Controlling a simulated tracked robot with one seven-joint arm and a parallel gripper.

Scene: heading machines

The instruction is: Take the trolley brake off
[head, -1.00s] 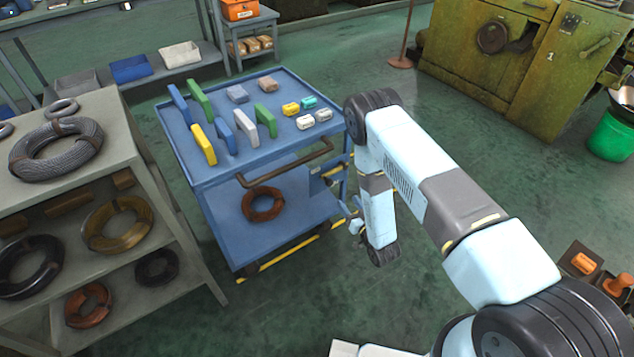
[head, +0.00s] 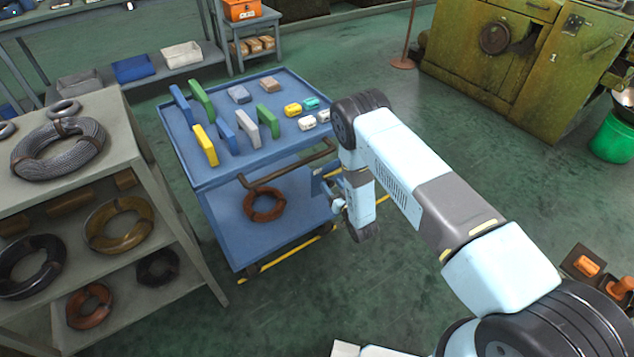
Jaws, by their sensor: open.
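The blue trolley (head: 225,172) stands at the middle left, with colored blocks on its top and a brown handle bar (head: 290,165) along its near side. A small blue plate (head: 318,184) with a dark part shows at the trolley's right near corner. I cannot make out the brake lever or its position, as my arm covers part of that corner. My gripper (head: 336,203) is open, low beside this corner, partly hidden by my wrist. I cannot tell whether it touches anything.
A grey shelf (head: 150,135) with wire coils stands left of the trolley. A green machine (head: 490,50) and a green bucket (head: 612,138) are at the right back. A stand with a red pole (head: 402,62) is at the back.

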